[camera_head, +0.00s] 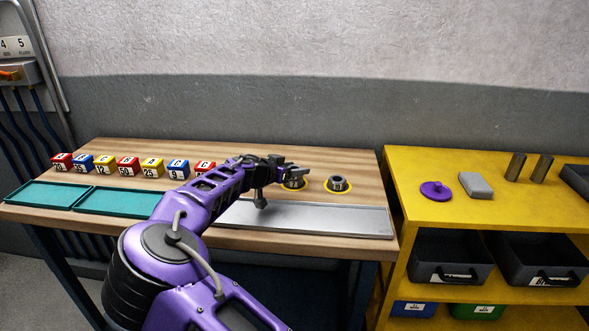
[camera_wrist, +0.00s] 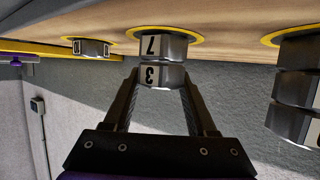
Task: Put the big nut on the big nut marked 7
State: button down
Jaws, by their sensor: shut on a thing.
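The big nut marked 7 (camera_wrist: 152,46) is a grey metal nut on a yellow ring on the wooden table, which shows at the top of the wrist view. A second big nut, marked 3 (camera_wrist: 150,76), is between the fingers of my gripper (camera_wrist: 160,84), which is shut on it. The marked-3 nut is in line with the nut marked 7, its face at or very close to that nut's face; I cannot tell whether they touch. In the head view my gripper (camera_head: 291,172) is above a ringed spot and partly hides the nuts there.
Another stack of nuts (camera_wrist: 295,90) stands at the right of the wrist view, and a smaller nut (camera_wrist: 92,48) at the left. A grey metal plate (camera_head: 315,218), teal trays (camera_head: 50,194) and coloured number blocks (camera_head: 128,166) are on the table. A yellow shelf (camera_head: 430,210) stands right.

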jog(key=shift+f+b, duration=0.2)
jog(key=shift+b, duration=0.1)
jog(key=shift+c, duration=1)
grip_release()
jog(key=shift+r, duration=0.1)
jog(key=shift+r+p, duration=0.3)
jog(key=shift+p, duration=0.2)
jog(key=v, duration=1.2)
jog(key=shift+f, duration=0.1)
